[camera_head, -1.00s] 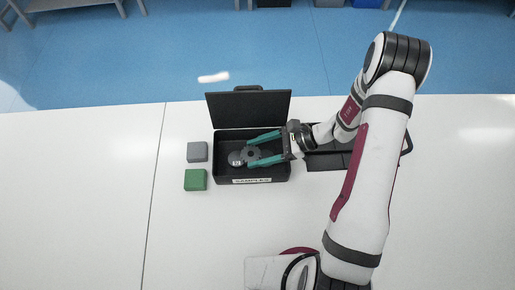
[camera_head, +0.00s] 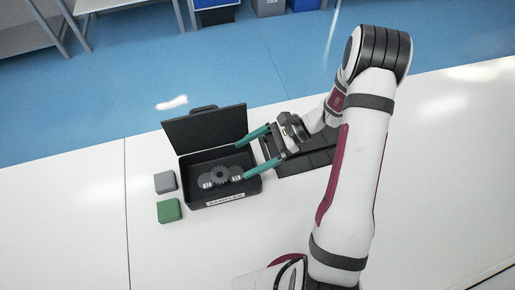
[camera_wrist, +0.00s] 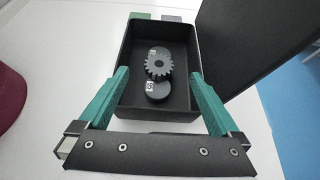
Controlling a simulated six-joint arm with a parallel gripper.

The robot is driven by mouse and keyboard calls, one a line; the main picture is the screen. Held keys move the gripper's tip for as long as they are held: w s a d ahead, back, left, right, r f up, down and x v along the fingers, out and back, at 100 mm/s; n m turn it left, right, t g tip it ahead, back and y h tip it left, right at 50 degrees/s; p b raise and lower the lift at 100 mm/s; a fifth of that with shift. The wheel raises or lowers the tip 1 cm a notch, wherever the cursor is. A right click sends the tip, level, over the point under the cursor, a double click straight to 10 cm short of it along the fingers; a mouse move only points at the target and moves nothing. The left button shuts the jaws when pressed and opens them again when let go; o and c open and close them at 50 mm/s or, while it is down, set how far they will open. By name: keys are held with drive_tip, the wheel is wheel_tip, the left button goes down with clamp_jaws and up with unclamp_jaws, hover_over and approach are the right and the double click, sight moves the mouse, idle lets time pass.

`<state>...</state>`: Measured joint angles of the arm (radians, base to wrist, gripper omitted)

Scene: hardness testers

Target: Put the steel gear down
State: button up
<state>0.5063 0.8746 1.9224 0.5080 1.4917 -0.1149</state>
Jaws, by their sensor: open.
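The steel gear (camera_head: 219,174) is a dark grey toothed disc inside the black SAMPLES box (camera_head: 224,202). It lies between two round labelled discs and seems to overlap them; I cannot tell whether it rests on them or on the floor. The wrist view shows the gear (camera_wrist: 159,67) with one disc (camera_wrist: 158,91) below it and another partly covered above it. My gripper (camera_head: 257,152) has teal fingers spread wide, apart from the gear and empty. In the wrist view its fingers (camera_wrist: 159,82) stand at either side of the box.
The box lid (camera_head: 206,130) stands open at the back. A grey block (camera_head: 165,182) and a green block (camera_head: 169,211) sit left of the box. A dark case (camera_head: 298,160) lies to the right, under my arm. The table's left side is clear.

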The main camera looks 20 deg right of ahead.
drive_tip(key=v, duration=0.4)
drive_tip(key=s+a+r+n+g+h, duration=0.2)
drive_tip(key=s+a+r+n+h, duration=0.25)
drive_tip(key=s+r+n, duration=0.35)
drive_tip(key=s+r+n+t+h, duration=0.1)
drive_tip(key=s+r+n+h, duration=0.3)
drive_tip(key=s, duration=0.7)
drive_tip(key=shift+s+a+r+t+h, duration=0.4)
drive_tip(key=shift+r+h, duration=0.15)
drive_tip(key=shift+h, duration=0.4)
